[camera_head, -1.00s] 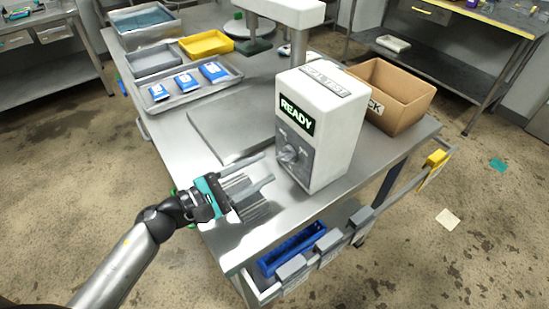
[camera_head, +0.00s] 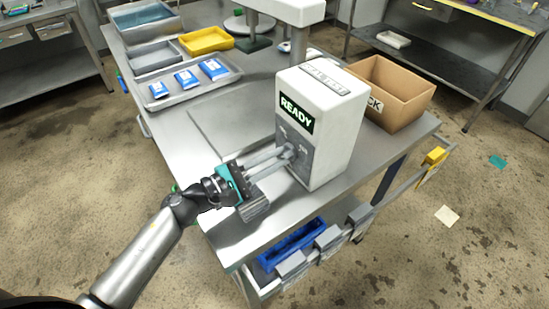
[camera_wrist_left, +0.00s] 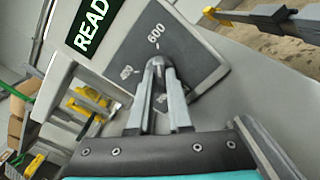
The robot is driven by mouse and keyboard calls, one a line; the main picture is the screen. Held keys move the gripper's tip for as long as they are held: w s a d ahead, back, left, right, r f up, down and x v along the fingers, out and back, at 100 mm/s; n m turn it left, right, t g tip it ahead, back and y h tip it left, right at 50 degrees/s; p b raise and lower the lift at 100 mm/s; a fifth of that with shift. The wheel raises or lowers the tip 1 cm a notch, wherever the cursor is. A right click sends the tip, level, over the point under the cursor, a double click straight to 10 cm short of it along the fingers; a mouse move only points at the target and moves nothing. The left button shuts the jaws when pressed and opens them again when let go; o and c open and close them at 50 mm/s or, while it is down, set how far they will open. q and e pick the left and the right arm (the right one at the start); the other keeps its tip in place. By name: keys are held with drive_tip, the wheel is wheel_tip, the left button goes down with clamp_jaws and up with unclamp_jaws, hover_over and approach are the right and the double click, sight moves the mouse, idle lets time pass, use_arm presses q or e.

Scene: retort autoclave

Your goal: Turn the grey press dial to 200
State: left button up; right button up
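The grey press dial (camera_wrist_left: 158,68) sits on the dark front panel (camera_wrist_left: 188,50) of a white box-shaped press unit (camera_head: 336,120). A "600" mark shows above the dial in the left wrist view; a smaller mark at its left is hard to read. My left gripper (camera_head: 288,154) reaches the dial from the lower left in the head view. Its two fingers lie close on either side of the dial in the left wrist view (camera_wrist_left: 159,80) and look shut on it. The fingers hide part of the dial, and its exact setting is unclear. My right gripper is not in view.
A green "READY" display (camera_head: 296,114) is above the dial. A cardboard box (camera_head: 408,92) stands behind the unit. A tray (camera_head: 218,86) with blue packets and a yellow bin (camera_head: 207,41) are at the back left. A blue bin (camera_head: 291,246) sits below the table's front edge.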

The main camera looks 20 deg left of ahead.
use_arm(q)
clamp_jaws()
